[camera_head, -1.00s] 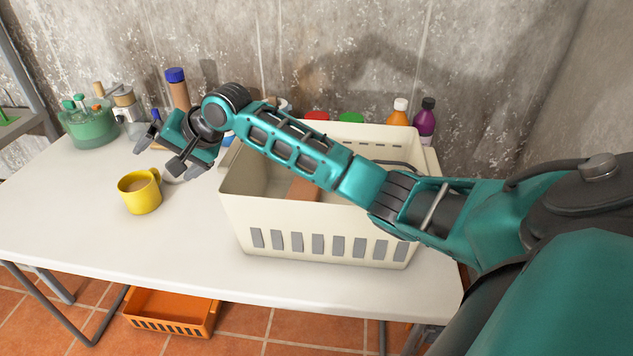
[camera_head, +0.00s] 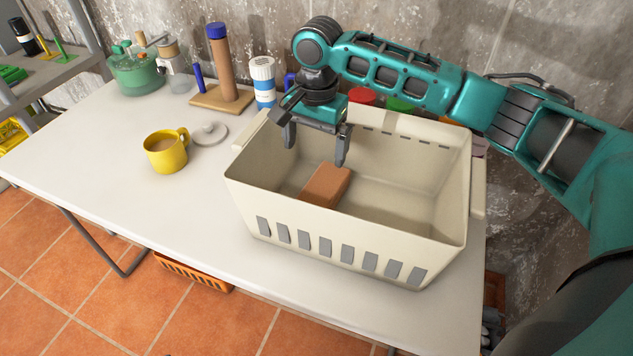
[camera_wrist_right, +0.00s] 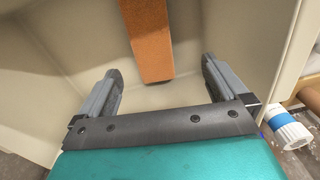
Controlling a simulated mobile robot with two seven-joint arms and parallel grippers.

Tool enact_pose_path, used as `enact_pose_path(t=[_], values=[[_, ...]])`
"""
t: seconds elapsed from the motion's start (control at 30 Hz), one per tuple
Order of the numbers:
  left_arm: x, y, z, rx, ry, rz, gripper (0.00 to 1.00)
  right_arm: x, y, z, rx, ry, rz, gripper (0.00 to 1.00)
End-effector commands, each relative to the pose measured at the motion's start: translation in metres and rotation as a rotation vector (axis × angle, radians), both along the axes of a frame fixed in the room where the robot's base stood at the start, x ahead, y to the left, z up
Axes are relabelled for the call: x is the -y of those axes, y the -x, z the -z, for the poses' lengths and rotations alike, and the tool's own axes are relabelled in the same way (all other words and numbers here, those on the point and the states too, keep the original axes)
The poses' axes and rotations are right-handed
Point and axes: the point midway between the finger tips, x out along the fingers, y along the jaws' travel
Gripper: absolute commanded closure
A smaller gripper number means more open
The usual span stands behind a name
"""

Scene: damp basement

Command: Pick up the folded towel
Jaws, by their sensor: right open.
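A brown, block-shaped bundle (camera_head: 326,185), which looks like the folded towel, lies on the floor of the cream crate (camera_head: 340,223), towards its left side. My right gripper (camera_head: 315,153) is open and empty, pointing down over the back left part of the crate, above and behind the brown bundle. In the right wrist view the bundle (camera_wrist_right: 150,38) lies beyond the fingertips, roughly centred between the two fingers and not touching them. My left gripper is not in view.
The crate walls stand around the bundle. On the white table (camera_head: 115,213), a yellow mug (camera_head: 166,152) and a pale lid (camera_head: 209,134) stand left of the crate. The table's front left is clear.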

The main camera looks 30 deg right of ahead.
Motion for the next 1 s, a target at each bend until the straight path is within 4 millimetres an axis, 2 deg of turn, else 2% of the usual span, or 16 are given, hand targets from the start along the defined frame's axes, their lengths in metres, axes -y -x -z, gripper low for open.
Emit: enact_pose_path(t=[0.1, 0.4, 0.63, 0.9, 1.0], values=[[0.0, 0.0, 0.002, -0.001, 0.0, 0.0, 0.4, 0.003, 0.007, 0.015, -0.032, 0.022, 0.013, 0.0], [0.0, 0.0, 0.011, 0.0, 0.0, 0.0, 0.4, 0.003, 0.007, 0.068, -0.03, 0.02, 0.013, 0.0], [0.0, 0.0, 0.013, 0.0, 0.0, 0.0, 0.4, 0.003, 0.008, 0.085, -0.029, 0.02, 0.012, 0.0], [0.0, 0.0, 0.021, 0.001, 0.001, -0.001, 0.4, 0.004, 0.014, 0.124, -0.028, 0.019, 0.011, 0.0], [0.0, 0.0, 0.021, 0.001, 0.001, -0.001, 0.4, 0.004, 0.014, 0.131, -0.028, 0.02, 0.011, 0.0]])
